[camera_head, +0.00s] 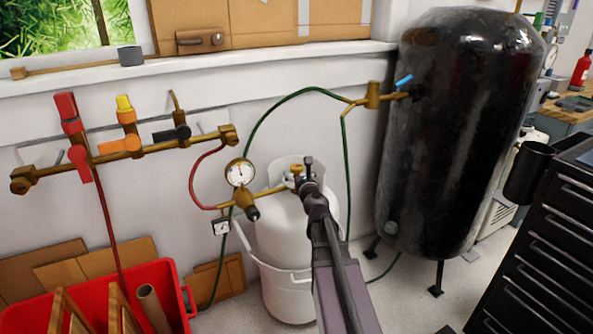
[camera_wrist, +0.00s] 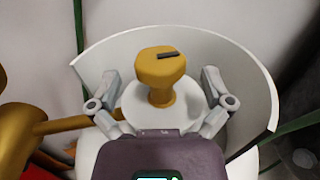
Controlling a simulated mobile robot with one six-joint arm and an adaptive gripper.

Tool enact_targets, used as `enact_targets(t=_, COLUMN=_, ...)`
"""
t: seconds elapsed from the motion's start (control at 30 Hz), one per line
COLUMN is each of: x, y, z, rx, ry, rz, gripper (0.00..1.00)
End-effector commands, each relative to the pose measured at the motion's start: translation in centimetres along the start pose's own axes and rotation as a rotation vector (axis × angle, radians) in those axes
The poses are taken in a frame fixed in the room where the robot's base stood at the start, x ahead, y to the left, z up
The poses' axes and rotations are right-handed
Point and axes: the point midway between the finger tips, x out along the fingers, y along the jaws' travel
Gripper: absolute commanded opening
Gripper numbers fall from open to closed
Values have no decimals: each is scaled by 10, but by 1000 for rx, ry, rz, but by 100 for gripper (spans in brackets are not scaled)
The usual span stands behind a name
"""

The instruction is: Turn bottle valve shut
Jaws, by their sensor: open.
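The white gas bottle (camera_head: 278,228) stands on the floor against the wall. Its brass valve knob (camera_head: 297,170) sits on top, inside the bottle's white collar. In the wrist view the yellow-brass valve knob (camera_wrist: 160,68) is upright, with a small dark mark on its top, and the curved white collar (camera_wrist: 215,55) rises behind it. My gripper (camera_wrist: 160,95) is open, one finger on each side of the knob, with visible gaps between fingers and knob. My gripper also shows from above in the head view (camera_head: 307,170), at the bottle top.
A brass regulator with a gauge (camera_head: 239,172) and hoses joins the bottle on the left. A black tank (camera_head: 450,130) stands right, a black drawer cabinet (camera_head: 545,250) at far right. A red crate (camera_head: 175,285) is at lower left. Brass wall pipes with valves (camera_head: 120,150) are above.

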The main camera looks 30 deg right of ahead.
Motion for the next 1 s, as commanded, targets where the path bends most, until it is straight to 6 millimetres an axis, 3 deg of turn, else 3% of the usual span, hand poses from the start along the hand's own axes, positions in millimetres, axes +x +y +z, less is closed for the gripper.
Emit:
enact_targets(t=0.2, x=-32, y=1, z=0, rx=0, ry=0, rz=0, gripper=100)
enact_targets(t=0.4, x=-51, y=1, z=0, rx=0, ry=0, rz=1, gripper=100)
enact_targets(t=1.0, x=-55, y=0, z=0, rx=0, ry=0, rz=1, gripper=100)
